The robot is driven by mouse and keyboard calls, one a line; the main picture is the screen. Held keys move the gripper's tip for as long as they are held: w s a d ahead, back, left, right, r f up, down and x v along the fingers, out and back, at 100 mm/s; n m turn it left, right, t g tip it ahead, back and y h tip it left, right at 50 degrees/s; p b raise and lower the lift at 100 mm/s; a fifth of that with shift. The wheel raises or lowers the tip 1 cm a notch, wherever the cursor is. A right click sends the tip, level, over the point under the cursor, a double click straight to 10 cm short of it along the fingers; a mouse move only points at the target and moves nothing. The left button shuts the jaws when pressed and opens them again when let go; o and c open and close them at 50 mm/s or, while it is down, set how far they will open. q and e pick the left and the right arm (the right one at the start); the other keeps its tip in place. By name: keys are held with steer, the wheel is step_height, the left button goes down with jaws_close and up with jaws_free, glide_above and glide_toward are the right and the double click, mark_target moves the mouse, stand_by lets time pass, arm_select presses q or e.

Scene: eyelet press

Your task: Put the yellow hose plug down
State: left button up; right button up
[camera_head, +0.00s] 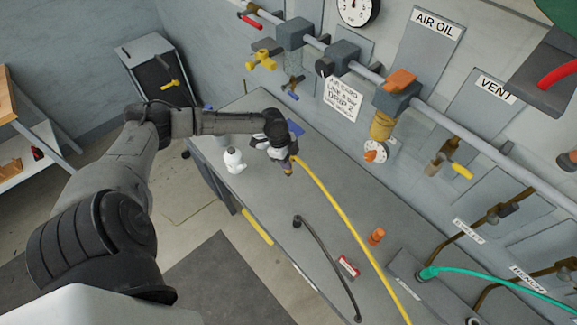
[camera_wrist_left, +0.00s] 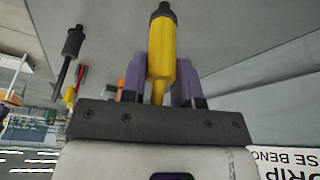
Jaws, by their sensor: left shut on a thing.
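The yellow hose plug (camera_wrist_left: 162,50) is a yellow cylinder with a dark tip, seen large in the left wrist view between two purple fingers. My left gripper (camera_head: 288,164) is shut on it over the far part of the grey bench (camera_head: 308,200). The plug is small and partly hidden by the gripper in the head view. A yellow hose (camera_head: 345,215) runs from the gripper toward the lower right. I cannot tell whether the plug touches the bench top. My right gripper is not in view.
A white bottle (camera_head: 235,162) stands left of the gripper. Wall pipework and valves (camera_head: 382,122) rise behind. Bare bench lies between gripper and black hose.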

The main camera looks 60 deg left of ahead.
mark_target(291, 172)
arm_select(q)
step_height(291, 172, down, 4)
steer(key=shift+r, duration=0.15)
steer(key=shift+f, duration=0.25)
steer(key=o, duration=0.9)
steer(key=shift+o, duration=0.2)
